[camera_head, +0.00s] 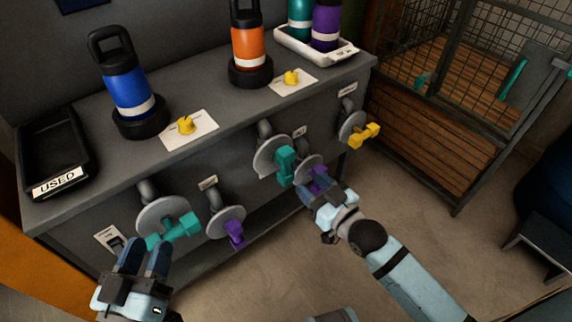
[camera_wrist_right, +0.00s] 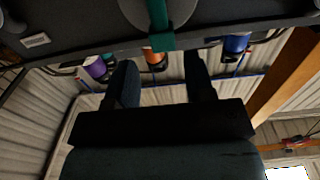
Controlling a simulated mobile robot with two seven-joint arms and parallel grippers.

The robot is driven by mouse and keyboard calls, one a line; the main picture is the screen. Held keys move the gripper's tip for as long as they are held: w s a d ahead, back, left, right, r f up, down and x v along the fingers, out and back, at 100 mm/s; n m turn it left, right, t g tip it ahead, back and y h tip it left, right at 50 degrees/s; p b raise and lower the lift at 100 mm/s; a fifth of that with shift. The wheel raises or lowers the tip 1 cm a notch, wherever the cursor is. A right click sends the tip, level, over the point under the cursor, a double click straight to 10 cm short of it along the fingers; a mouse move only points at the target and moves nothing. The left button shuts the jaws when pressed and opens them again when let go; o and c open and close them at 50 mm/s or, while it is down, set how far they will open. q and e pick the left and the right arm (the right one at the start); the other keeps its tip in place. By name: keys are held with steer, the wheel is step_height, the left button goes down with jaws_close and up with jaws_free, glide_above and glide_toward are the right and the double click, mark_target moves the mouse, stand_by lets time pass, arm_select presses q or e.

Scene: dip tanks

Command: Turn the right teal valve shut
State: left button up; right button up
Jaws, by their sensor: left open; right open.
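The right teal valve has a teal handle (camera_head: 285,168) in front of a grey disc (camera_head: 268,153) on the counter's front. Its handle (camera_wrist_right: 160,28) also shows at the top centre of the right wrist view, beyond the gap between my fingers. My right gripper (camera_head: 314,190) is open, just right of and below this handle, and overlaps a purple valve handle (camera_head: 320,178) in the picture. I cannot tell whether it touches either. The left teal valve (camera_head: 174,232) has its handle slanting up to the right. My left gripper (camera_head: 146,256) is open and empty just below it.
Another purple valve (camera_head: 234,232) and a yellow valve (camera_head: 363,135) stick out from the counter. Blue (camera_head: 126,90) and orange (camera_head: 247,50) bottles stand on top, with a black tray (camera_head: 52,150) at left. A wire cage (camera_head: 455,90) stands at right; the floor before it is clear.

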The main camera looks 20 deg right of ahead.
mark_target(289, 164)
steer(key=b+x, duration=0.1)
steer(key=x, duration=0.3)
steer(key=shift+w+f, duration=0.1)
arm_select(q)
steer(key=shift+d+f+h+b, duration=0.1)
steer(key=shift+d+h+b, duration=0.3)
steer(key=shift+b, duration=0.25)
arm_select(e)
steer(key=x, duration=0.5)
steer(key=shift+w+a, duration=0.15)
steer(key=shift+w, duration=0.15)
steer(key=shift+c, duration=0.2)
steer(key=c, duration=0.6)
